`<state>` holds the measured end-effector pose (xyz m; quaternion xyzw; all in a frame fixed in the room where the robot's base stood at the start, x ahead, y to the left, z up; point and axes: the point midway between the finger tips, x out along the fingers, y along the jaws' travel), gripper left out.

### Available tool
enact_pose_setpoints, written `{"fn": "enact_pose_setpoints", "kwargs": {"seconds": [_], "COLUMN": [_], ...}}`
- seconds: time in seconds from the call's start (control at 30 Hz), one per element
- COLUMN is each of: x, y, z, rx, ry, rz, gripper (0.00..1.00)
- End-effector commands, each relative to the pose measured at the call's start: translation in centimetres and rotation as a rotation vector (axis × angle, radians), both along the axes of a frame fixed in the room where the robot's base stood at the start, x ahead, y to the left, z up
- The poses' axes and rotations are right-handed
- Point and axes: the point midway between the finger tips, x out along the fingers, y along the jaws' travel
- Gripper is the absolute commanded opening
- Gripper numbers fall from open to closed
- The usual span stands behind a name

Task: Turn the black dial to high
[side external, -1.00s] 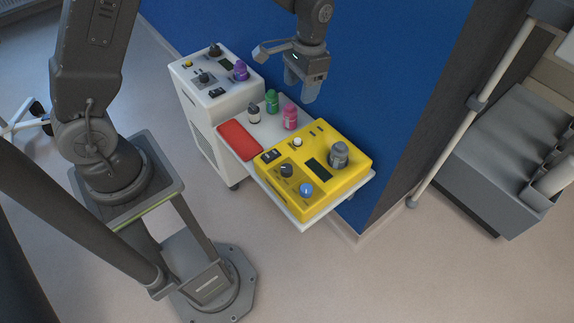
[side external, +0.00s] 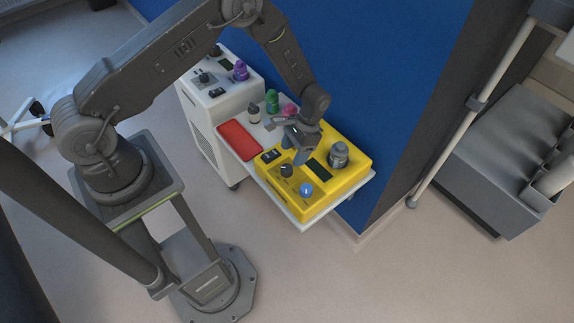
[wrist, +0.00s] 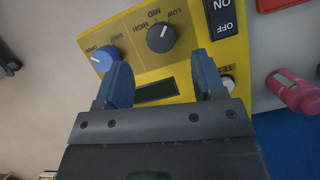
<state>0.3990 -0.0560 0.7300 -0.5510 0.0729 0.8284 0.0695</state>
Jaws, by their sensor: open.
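The black dial (side external: 286,170) is on the top face of a yellow device (side external: 330,192). In the wrist view the dial (wrist: 161,38) has LOW, MID and HIGH printed around its far side. Its pale pointer mark is up, near the LOW and MID labels; the exact setting is hard to tell. My gripper (side external: 297,155) is over the yellow device, close behind the dial in the side view. In the wrist view my gripper (wrist: 158,72) has its blue fingers apart with nothing between them, and the dial lies just beyond the fingertips.
An ON/OFF switch (wrist: 222,14) is near the black dial. A red tray (side external: 239,140), small bottles and a white machine (side external: 197,115) are to the left. A blue wall stands behind.

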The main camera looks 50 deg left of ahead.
Motion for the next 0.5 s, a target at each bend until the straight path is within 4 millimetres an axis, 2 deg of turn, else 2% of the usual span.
{"fn": "enact_pose_setpoints", "kwargs": {"seconds": [0.03,0.2,0.33,0.5], "x": [-0.5,-1.6,-2.1,-2.3], "y": [0.1,0.2,0.2,0.2], "z": [-1.1,-3.7,-4.9,-5.5], "rx": [0.000,0.001,0.000,0.000], "ry": [0.004,0.002,0.000,-0.001], "rz": [0.000,0.001,0.001,0.000], "gripper": [0.63,0.63,0.63,0.63]}}
